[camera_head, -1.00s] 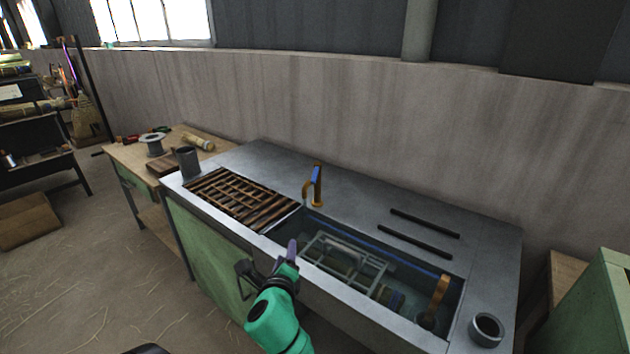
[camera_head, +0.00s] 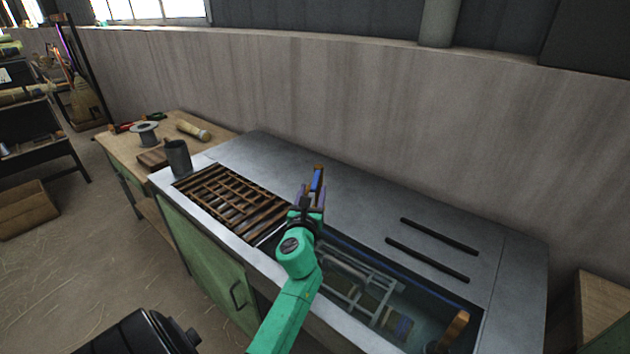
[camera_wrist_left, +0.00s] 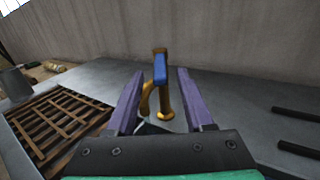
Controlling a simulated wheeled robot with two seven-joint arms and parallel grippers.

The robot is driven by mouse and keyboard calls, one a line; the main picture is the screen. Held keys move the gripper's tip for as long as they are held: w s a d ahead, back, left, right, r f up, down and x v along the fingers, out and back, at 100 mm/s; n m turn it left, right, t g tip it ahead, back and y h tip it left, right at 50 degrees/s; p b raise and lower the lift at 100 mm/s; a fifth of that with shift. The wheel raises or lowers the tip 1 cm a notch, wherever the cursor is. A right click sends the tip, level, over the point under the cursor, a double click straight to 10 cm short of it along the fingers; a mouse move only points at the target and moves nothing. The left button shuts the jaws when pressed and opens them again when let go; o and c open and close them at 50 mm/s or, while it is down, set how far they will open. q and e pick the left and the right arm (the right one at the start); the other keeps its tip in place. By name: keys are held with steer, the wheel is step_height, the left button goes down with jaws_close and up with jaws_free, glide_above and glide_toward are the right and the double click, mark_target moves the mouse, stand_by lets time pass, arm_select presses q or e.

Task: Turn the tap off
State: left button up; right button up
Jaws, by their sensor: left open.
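The tap stands upright on the metal counter behind the basin. In the head view its brass top with the blue handle (camera_head: 318,180) shows, and its lower part is hidden behind my gripper. In the left wrist view the brass tap (camera_wrist_left: 165,104) and its blue handle (camera_wrist_left: 160,70) stand between my two purple fingers, a little beyond them. My left gripper (camera_head: 309,197) is open and empty; in the wrist view its fingers (camera_wrist_left: 158,95) are spread on either side of the tap. I cannot tell whether they touch it. My right gripper is not in view.
The basin (camera_head: 370,283) with a metal rack lies right of my left arm. A wooden slatted grate (camera_head: 230,200) is at left, with a grey cup (camera_head: 178,158) beyond it. Two black bars (camera_head: 438,236) lie on the counter at right. The wall is behind.

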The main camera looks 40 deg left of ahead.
mark_target(315, 182)
arm_select(q)
steer(key=x, duration=0.4)
steer(key=shift+f, duration=0.15)
steer(key=shift+w+a, duration=0.1)
steer(key=shift+w, duration=0.1)
jaws_close()
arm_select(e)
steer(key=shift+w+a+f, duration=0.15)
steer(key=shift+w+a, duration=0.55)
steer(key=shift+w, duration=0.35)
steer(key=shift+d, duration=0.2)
